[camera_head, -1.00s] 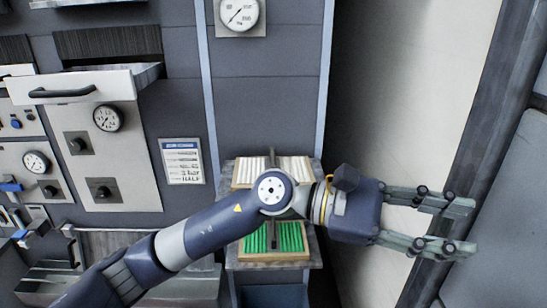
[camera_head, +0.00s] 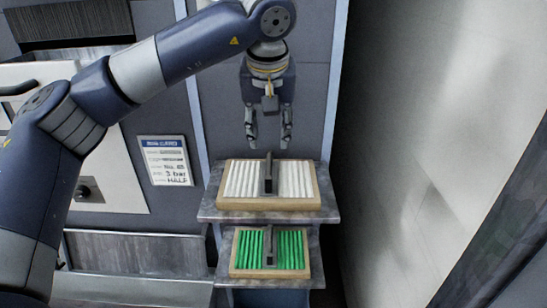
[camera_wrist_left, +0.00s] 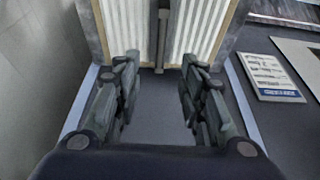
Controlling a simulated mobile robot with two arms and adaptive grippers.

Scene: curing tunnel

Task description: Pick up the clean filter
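The clean filter (camera_head: 240,180) has white pleats in a wooden frame, with a dark upright handle across its middle. It lies on the upper grey shelf (camera_head: 210,204) in the head view. My left gripper (camera_head: 268,146) is open and empty, pointing down just behind and above the filter's back edge. In the left wrist view the white filter (camera_wrist_left: 201,32) shows beyond the open fingers (camera_wrist_left: 160,72), and its handle (camera_wrist_left: 163,35) lies between them in the picture, not touching them. My right gripper does not show.
A green-pleated filter (camera_head: 291,248) in a wooden frame, also with a dark handle, lies on a lower shelf in front. A printed sheet (camera_head: 164,160) hangs on the panel to the left. A pale wall (camera_head: 420,110) stands to the right, with a dark gap beside the shelves.

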